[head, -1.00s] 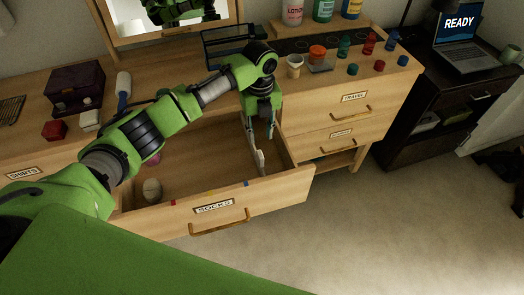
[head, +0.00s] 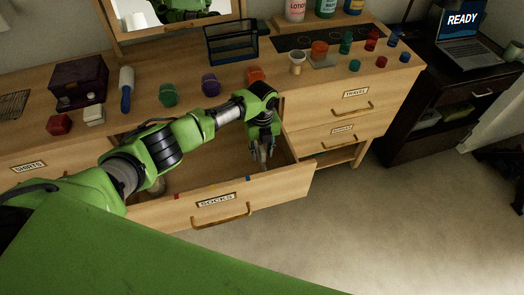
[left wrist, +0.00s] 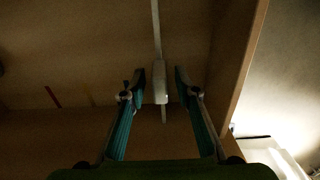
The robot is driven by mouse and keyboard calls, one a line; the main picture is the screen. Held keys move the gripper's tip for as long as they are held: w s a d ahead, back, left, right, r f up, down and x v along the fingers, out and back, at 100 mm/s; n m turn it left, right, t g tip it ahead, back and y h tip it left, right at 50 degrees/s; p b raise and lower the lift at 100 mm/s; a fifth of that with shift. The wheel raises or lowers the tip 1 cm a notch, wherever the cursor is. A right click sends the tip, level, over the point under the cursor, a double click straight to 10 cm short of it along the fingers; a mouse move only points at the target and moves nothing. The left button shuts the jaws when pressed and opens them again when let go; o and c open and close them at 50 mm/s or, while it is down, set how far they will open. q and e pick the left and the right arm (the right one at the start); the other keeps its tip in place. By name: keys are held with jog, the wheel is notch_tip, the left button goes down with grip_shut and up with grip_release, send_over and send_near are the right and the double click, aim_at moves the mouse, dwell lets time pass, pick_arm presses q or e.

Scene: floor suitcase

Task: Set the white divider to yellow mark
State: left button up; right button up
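The SOCKS drawer (head: 284,187) is pulled open. Its front rim carries a red mark, a yellow mark (head: 214,187) and a blue mark (head: 248,179). My left gripper (head: 264,162) is down inside the drawer's right part, behind the blue mark. In the left wrist view, the white divider (left wrist: 160,82) stands between the two fingers of my left gripper (left wrist: 160,76), with a gap on each side. The yellow mark (left wrist: 90,96) and the red mark (left wrist: 53,97) lie left of the divider there. In the head view the gripper mostly hides the divider. My right gripper is not in view.
The dresser top holds a purple box (head: 80,80), several coloured cups and containers, a dark wire basket (head: 231,42) and bottles at the back. My left arm covers much of the drawer's left part. The drawer's right side wall (left wrist: 240,75) is close to the gripper.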

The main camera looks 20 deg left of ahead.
pick_arm(q)
grip_shut()
jog(key=s+a+p, duration=0.7)
jog(key=s+a, duration=0.3)
jog(key=a, duration=0.5)
grip_release()
notch_tip(320, 180, up, 12)
dwell(0.3)
